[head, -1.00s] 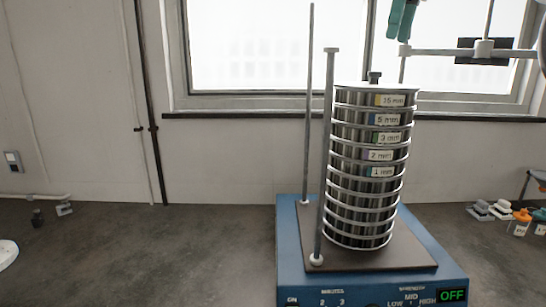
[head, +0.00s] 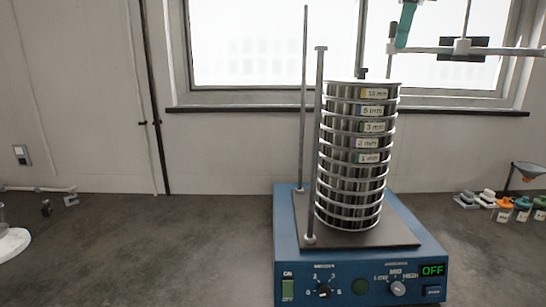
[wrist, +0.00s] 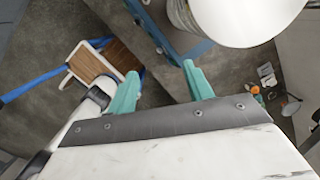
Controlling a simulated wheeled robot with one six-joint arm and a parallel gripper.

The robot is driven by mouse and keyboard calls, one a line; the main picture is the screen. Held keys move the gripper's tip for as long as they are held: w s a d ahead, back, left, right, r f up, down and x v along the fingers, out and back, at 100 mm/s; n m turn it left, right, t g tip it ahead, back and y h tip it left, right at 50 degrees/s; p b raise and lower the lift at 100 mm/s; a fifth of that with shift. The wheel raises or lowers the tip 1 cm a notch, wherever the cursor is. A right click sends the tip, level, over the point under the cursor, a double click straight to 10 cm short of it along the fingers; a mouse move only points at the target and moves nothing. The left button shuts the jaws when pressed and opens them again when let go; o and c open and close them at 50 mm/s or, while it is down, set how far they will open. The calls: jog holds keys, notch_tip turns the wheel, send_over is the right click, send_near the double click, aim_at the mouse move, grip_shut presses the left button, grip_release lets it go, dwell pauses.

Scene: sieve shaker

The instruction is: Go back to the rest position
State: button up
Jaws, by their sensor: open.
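My gripper (wrist: 160,88) shows in the wrist view with its two teal fingers spread apart and nothing between them. In the head view only a teal finger (head: 405,25) shows at the top right, above and right of the sieve stack. The sieve stack (head: 352,185) stands upright on the blue shaker (head: 300,262), with labels from 15 mm at the top down to 1 mm. The shaker's display (head: 433,270) reads OFF. In the wrist view the round white top of the stack (wrist: 240,15) is close to the gripper, beyond the right finger and apart from it.
Two upright rods (head: 304,100) rise from the shaker's left side. A horizontal clamp bar (head: 490,51) crosses the upper right. Small orange, green and white items (head: 503,208) sit at the right. A white dish (head: 12,245) is at the left edge. The counter left of the shaker is mostly clear.

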jog(key=s+d+f+n, duration=0.1)
jog(key=s+f+n, duration=1)
jog(key=s+f, duration=0.3)
jog(key=s+d+f+n+h, duration=0.1)
jog(key=s+f+n, duration=1.1)
jog(key=f, duration=0.9)
jog(key=s, duration=0.3)
jog(key=shift+s+d+f, duration=0.15)
jog(key=shift+d+f, duration=0.05)
jog(key=shift+f, duration=0.1)
